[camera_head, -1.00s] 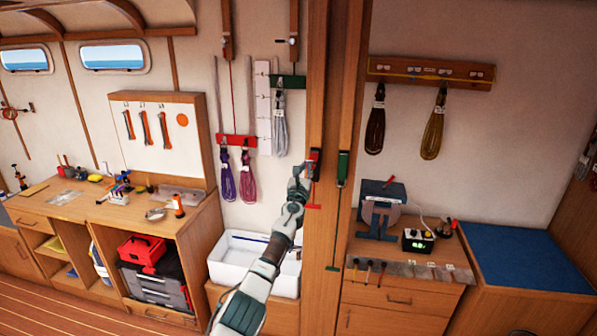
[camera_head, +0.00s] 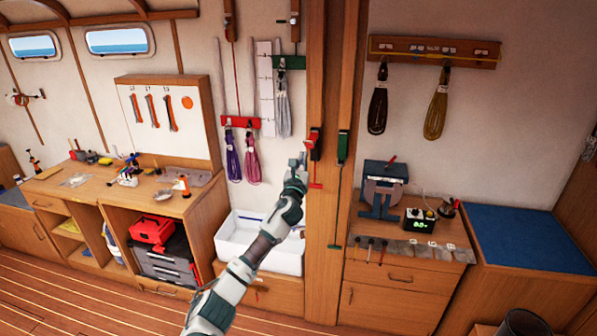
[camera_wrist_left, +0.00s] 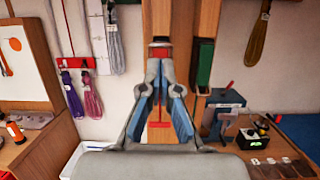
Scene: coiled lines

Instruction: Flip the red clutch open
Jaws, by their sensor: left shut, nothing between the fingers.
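The red clutch (camera_head: 314,142) is mounted on the wooden post, beside a green clutch (camera_head: 343,147) to its right. My left gripper (camera_head: 303,157) is just below and left of the red clutch in the head view. Its fingers are shut with nothing between them. In the wrist view the closed fingertips (camera_wrist_left: 160,66) overlap the lower part of the red clutch (camera_wrist_left: 160,53), so contact and the lever's exact angle cannot be told. A red line end (camera_head: 316,186) hangs below the clutch. My right gripper is out of view.
The wooden post (camera_head: 324,230) stands close to my left gripper. A white bin (camera_head: 236,240) is below left, and a bench with a grey-blue machine (camera_head: 381,190) is to the right. Coiled purple (camera_head: 233,160) and pink lines hang left of the post.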

